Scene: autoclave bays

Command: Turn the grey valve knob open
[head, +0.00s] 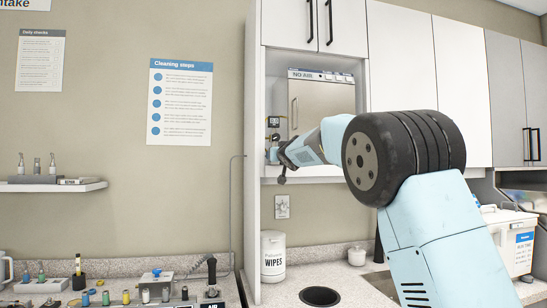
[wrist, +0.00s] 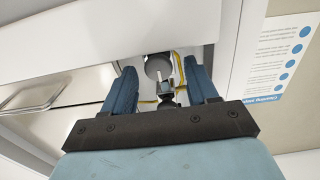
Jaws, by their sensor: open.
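My gripper (head: 272,155) is raised to the small fittings beside the steel autoclave in the cabinet bay. In the wrist view, its two blue fingers (wrist: 161,72) are spread apart. A dark grey round part (wrist: 158,66), which looks like the valve knob, shows between and beyond the fingertips, with a small grey and black fitting in front of it. I see no finger closed on it; whether one touches it I cannot tell. In the head view the gripper and wrist cover much of this spot, and the knob cannot be made out clearly.
The autoclave (head: 318,105) shows "NO AIR" on its top strip. A small gauge (head: 273,122) sits above my gripper. The white cabinet side panel (head: 253,200) stands close at left. Below are a wipes tub (head: 273,257) and a counter with a round black opening (head: 320,296).

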